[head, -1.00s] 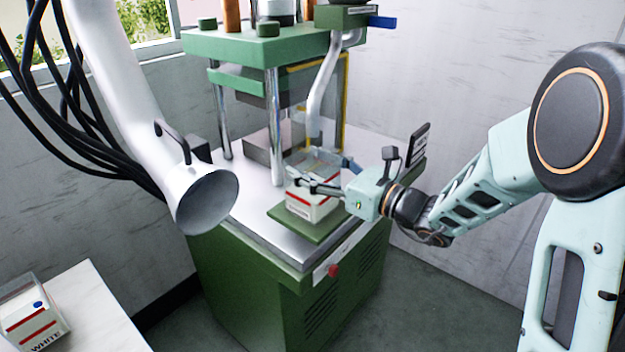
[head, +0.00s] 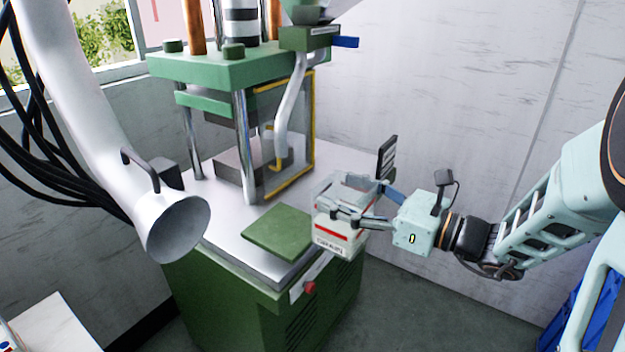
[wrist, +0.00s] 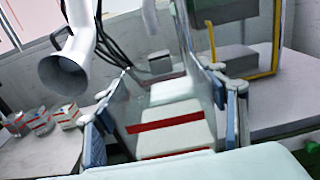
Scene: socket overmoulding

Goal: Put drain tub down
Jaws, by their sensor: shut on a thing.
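The drain tub (head: 335,236) is a clear-topped box with white contents, a red stripe and a dark printed label. My gripper (head: 345,212) is shut on it, with fingers on either side near its upper part. In the head view the tub is held at the right of the green pad on the press table, over or just past the table's right edge. In the wrist view the tub (wrist: 168,128) fills the middle between the two fingers, with its red stripe facing me. The label text is too small to read surely.
The green press (head: 240,65) stands behind, with its bare green pad (head: 280,232) in front. A white extraction duct (head: 165,220) hangs at left. A white side table (head: 50,325) is at lower left; several similar tubs (wrist: 40,122) show at left in the wrist view.

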